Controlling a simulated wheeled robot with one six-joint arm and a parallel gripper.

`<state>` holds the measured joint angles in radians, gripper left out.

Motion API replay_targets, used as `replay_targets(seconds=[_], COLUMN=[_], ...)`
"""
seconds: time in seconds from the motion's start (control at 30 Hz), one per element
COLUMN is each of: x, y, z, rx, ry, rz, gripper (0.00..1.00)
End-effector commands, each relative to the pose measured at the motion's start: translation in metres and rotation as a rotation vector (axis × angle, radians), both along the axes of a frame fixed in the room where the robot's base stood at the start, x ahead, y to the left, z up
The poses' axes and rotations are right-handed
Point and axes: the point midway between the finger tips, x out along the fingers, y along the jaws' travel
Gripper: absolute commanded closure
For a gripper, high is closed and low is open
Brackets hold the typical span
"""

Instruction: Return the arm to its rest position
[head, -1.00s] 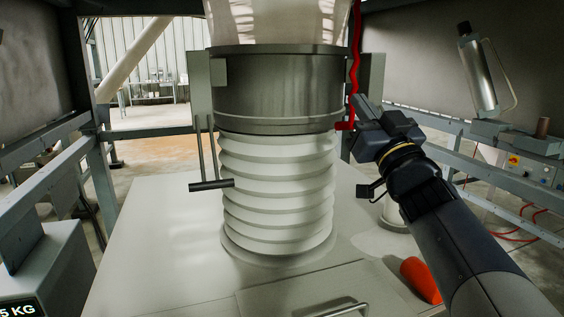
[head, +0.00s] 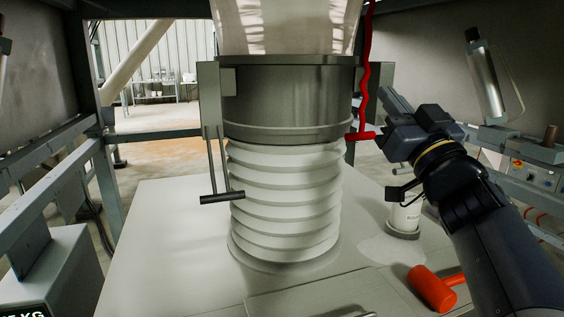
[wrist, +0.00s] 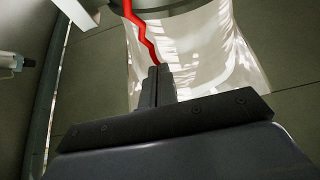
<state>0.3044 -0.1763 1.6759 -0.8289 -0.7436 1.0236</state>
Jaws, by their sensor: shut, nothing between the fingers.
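My gripper (head: 388,100) is at the right in the head view, raised beside the grey metal collar (head: 285,97). Its fingers are shut and empty, and they point up and to the left. In the wrist view my gripper (wrist: 158,72) shows as two dark fingers pressed together. Behind them are the red cord (wrist: 142,34) and the pale translucent bag (wrist: 205,60). In the head view the red cord (head: 365,75) hangs just left of the fingertips, apart from them as far as I can see. My arm comes in from the lower right.
A white ribbed sleeve (head: 285,205) stands on the pale table (head: 160,240). A T-shaped handle (head: 222,197) sticks out at its left. Metal rails (head: 40,158) frame both sides.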

Motion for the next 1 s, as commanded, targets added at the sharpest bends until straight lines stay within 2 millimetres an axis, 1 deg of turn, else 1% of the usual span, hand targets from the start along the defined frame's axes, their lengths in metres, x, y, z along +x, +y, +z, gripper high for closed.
replay_targets(seconds=[0.1, 0.2, 0.5, 0.63, 0.77, 0.87, 1.0], x=[-0.006, -0.007, -0.007, -0.003, 0.005, 0.017, 0.038], y=[-0.002, -0.003, -0.002, -0.001, 0.002, 0.006, 0.013], z=[-0.004, -0.005, -0.004, -0.002, 0.005, 0.012, 0.025], rx=[0.0, 0.0, 0.0, 0.0, 0.0, 0.0, 0.0], ry=[0.0, 0.0, 0.0, 0.001, 0.001, 0.001, 0.002], rz=[-0.001, 0.0, 0.0, 0.001, 0.003, 0.004, 0.004], gripper=[1.0, 1.0, 1.0, 1.0, 1.0, 1.0, 1.0])
